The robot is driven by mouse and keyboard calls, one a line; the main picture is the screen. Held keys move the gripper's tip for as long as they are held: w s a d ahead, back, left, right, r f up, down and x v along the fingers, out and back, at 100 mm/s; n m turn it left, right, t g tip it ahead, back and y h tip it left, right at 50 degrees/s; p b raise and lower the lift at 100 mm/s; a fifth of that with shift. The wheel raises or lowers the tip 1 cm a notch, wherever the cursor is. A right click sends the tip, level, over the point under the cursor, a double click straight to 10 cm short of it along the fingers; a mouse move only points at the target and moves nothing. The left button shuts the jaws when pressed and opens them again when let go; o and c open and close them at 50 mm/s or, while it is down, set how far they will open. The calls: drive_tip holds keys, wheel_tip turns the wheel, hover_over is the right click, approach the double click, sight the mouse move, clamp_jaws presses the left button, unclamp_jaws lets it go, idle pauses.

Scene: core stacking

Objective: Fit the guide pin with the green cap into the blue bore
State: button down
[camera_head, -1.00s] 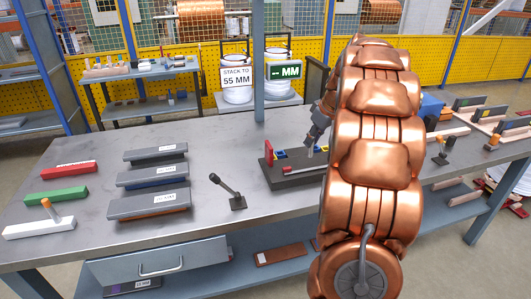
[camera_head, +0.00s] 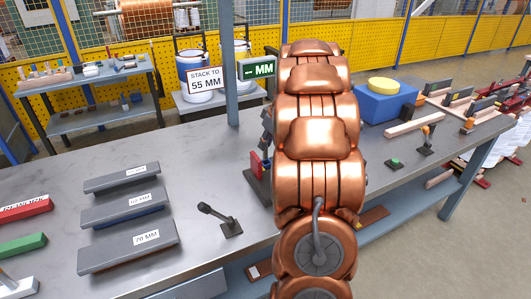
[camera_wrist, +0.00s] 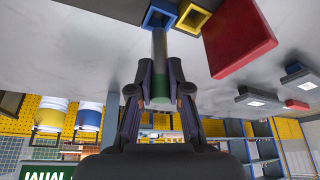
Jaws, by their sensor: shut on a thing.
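In the wrist view my gripper (camera_wrist: 160,88) is shut on the guide pin (camera_wrist: 159,58), a grey cylinder. Its green cap (camera_wrist: 160,103) shows between and just below the fingertips. The pin's far end meets the blue bore (camera_wrist: 159,17), a square blue frame at the top edge. I cannot tell whether the end is inside it or only in front of it. The yellow bore (camera_wrist: 194,18) stands just right of it, with a large red block (camera_wrist: 238,40) beyond.
A black lever stand (camera_head: 222,216) and three labelled grey blocks (camera_head: 128,246) stand left of my arm. A blue box with a yellow disc (camera_head: 383,87) and a green button (camera_head: 396,162) are to its right. A post (camera_head: 231,80) rises behind the table.

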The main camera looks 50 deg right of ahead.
sight(266, 159)
drive_tip(key=shift+s+f, duration=0.1)
drive_tip(key=shift+f, duration=2)
drive_tip(key=shift+f, duration=0.15)
drive_tip(key=c, duration=1.1)
unclamp_jaws()
drive_tip(key=b+v, duration=0.1)
drive_tip(key=v, duration=1.1)
